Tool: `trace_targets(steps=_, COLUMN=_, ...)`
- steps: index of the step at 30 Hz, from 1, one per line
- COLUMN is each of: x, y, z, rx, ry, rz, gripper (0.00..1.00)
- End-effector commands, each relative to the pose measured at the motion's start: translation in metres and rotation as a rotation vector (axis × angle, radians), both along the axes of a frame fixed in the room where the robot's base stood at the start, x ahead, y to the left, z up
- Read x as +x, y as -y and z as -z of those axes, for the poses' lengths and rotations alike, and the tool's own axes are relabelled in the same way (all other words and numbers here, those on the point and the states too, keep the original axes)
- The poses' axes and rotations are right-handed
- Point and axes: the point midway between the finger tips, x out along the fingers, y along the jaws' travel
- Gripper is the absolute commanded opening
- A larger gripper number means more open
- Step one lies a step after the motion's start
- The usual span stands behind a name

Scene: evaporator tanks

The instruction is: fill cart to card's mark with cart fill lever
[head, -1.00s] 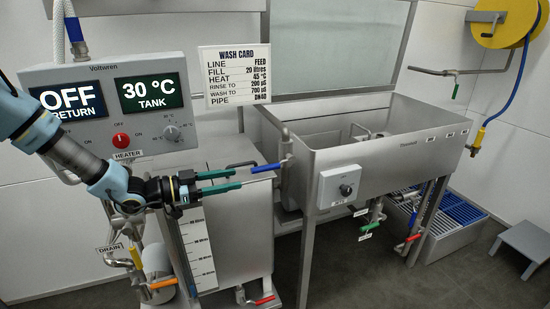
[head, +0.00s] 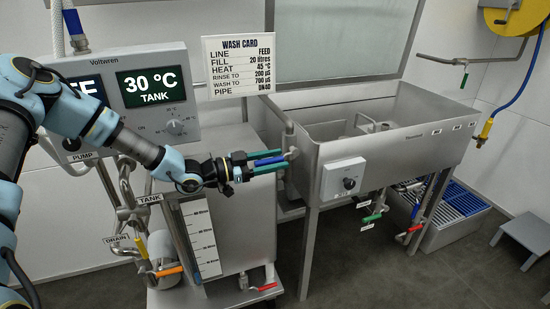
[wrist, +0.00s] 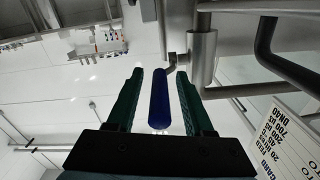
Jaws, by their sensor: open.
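The blue-handled lever (head: 270,160), seemingly the cart fill lever, is by the left end of the steel sink. My gripper (head: 268,161) is open, with its green fingers on either side of the blue handle. In the wrist view the blue handle (wrist: 159,98) lies between the fingers, with gaps visible on both sides. The wash card (head: 238,66) reads FILL 20 litres. The cart (head: 245,225) is a steel tank with a white litre scale (head: 202,240) on its front. The scale's numbers are too small to read surely, and I cannot tell a liquid level.
The control panel (head: 125,95) shows 30 °C TANK, and my arm partly covers it. The sink (head: 390,150) with a dial box (head: 343,181) stands to the right. Orange (head: 169,271), red (head: 267,286) and green (head: 371,218) valve handles sit lower down. Floor is open at front right.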

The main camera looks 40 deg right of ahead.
Motion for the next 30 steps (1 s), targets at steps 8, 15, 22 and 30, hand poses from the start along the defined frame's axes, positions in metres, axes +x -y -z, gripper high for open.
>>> trace_targets(steps=8, x=-0.0002, y=0.0007, z=0.0003, rx=0.0, ry=0.0, rz=0.0, gripper=0.49)
trace_targets(steps=15, x=-0.0004, y=0.0005, z=0.0004, rx=0.0, ry=0.0, rz=0.0, gripper=0.22)
trace_targets(steps=22, x=-0.002, y=0.0004, z=0.0006, rx=0.001, ry=-0.001, rz=0.003, gripper=0.0)
trace_targets(steps=30, x=-0.0037, y=0.0003, z=0.001, rx=0.002, ry=-0.001, rz=0.007, gripper=0.0)
